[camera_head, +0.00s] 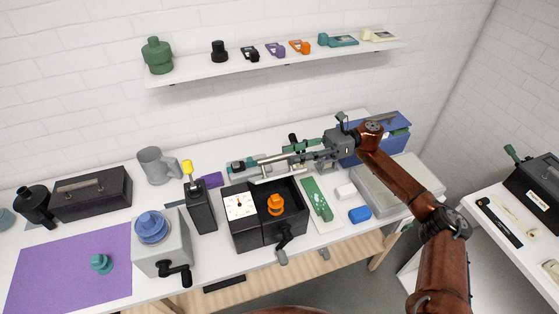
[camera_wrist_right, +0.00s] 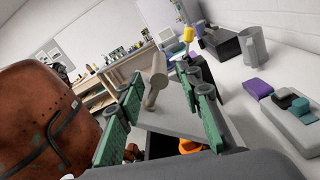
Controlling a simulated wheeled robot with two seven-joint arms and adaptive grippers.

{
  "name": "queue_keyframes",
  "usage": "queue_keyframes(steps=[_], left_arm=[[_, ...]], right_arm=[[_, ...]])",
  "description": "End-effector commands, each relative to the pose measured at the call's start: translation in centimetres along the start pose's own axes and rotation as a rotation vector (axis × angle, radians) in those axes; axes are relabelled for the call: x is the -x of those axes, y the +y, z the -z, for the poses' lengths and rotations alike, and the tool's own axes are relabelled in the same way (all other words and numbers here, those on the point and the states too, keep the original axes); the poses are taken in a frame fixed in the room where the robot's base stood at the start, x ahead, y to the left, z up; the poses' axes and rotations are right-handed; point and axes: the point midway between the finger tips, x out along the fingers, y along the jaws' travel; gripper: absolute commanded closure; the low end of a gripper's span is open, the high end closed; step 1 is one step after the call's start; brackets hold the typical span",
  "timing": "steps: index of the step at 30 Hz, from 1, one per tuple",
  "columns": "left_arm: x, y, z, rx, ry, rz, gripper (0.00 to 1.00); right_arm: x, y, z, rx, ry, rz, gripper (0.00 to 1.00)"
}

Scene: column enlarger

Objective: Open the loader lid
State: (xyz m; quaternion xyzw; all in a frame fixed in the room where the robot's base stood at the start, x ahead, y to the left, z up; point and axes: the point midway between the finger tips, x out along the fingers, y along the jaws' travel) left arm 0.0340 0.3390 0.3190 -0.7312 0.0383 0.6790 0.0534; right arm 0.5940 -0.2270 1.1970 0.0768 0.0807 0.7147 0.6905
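The loader is a black open-topped box (camera_head: 248,236) with a white dial panel (camera_head: 239,205) at its left and an orange knob-shaped piece (camera_head: 275,204) inside. Its lid, a pale grey plate (camera_head: 279,172), stands raised at the back, seen nearly edge-on. In the right wrist view, the lid (camera_wrist_right: 178,121) carries a beige bar handle (camera_wrist_right: 155,80). My right gripper (camera_wrist_right: 163,85) has its green fingers spread on both sides of the handle, with visible gaps. In the head view, my right gripper (camera_head: 296,157) is above the loader's back edge. My left gripper is out of view.
A black box with a yellow knob (camera_head: 199,207) and a grey cranked box (camera_head: 163,244) stand left of the loader. A green board (camera_head: 317,199) and blue block (camera_head: 359,214) lie right. A wall shelf (camera_head: 270,68) runs above.

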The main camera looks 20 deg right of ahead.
Motion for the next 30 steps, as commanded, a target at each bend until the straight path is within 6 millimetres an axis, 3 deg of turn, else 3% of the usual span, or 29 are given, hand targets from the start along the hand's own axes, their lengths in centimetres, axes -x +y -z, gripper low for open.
queue_keyframes(steps=[6, 12, 23, 30], left_arm=[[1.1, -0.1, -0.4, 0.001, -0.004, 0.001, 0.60], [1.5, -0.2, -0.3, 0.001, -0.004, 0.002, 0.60], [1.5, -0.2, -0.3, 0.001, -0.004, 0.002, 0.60], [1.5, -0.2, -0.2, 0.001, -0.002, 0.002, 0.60]], right_arm=[[-3.6, 0.2, -0.2, 0.001, -0.001, -0.003, 0.67], [-5.7, 0.2, -0.1, 0.001, -0.001, -0.002, 0.67], [-6.2, 0.1, 0.0, 0.000, -0.002, 0.000, 0.67], [-6.2, 0.1, 0.0, 0.000, -0.002, 0.001, 0.83]])
